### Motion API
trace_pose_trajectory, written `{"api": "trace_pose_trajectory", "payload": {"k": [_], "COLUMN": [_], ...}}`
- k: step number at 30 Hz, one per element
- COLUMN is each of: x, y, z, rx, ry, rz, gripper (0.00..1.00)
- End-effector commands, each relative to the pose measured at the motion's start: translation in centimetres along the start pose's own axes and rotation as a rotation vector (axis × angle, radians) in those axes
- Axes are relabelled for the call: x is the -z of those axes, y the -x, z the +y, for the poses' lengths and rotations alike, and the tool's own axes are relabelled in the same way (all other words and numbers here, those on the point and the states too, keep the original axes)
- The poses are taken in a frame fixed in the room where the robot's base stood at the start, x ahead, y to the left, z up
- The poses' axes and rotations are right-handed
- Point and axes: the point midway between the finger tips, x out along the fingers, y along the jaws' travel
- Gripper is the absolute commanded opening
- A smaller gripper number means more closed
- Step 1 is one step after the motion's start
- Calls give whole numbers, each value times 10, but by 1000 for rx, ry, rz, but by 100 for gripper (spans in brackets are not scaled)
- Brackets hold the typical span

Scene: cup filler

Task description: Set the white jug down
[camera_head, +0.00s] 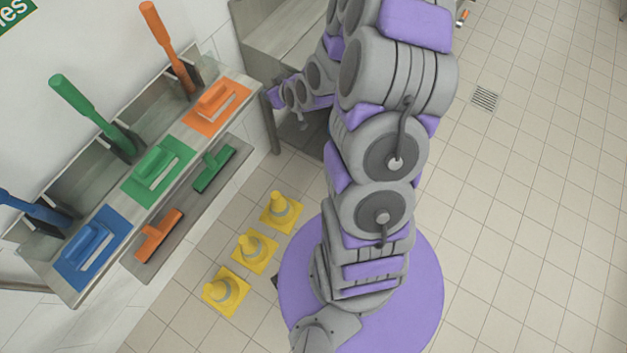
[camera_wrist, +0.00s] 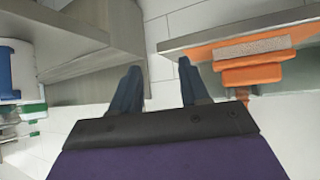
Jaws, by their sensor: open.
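My gripper (camera_wrist: 160,78) is open in the wrist view, with two dark fingers apart and nothing between them. A white rounded object with a blue part (camera_wrist: 20,65) is cut off at the left edge of the wrist view. I cannot tell whether it is the white jug. It stands apart from the fingers. No jug can be made out in the head view, where my arm covers the middle of the picture and part of the metal counter.
A metal counter (camera_head: 262,40) stands at the back. A wall shelf (camera_head: 72,289) at left holds blue, green and orange cleaning tools. An orange tool (camera_wrist: 252,70) is right of my fingers in the wrist view. Several yellow cones (camera_head: 226,292) stand on the floor.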

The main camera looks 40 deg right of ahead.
Motion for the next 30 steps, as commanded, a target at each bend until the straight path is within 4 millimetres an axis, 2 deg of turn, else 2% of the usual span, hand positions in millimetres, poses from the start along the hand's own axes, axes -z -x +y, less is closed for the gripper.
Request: {"api": "trace_pose_trajectory", "payload": {"k": [2, 5, 11, 17, 24, 27, 30], "x": [7, 7, 0, -14, -41, -53, -65], "y": [18, 45, 111, 192, 301, 341, 373], "z": [-15, -33, -61, -87, -119, -130, -139], "rx": [22, 40, 48, 32, 9, 5, 1], "ry": [27, 47, 58, 37, -17, -41, -62], "rz": [-74, -186, -403, -608, -834, -912, -975], "gripper": [45, 45, 45, 45, 45, 45, 45]}}
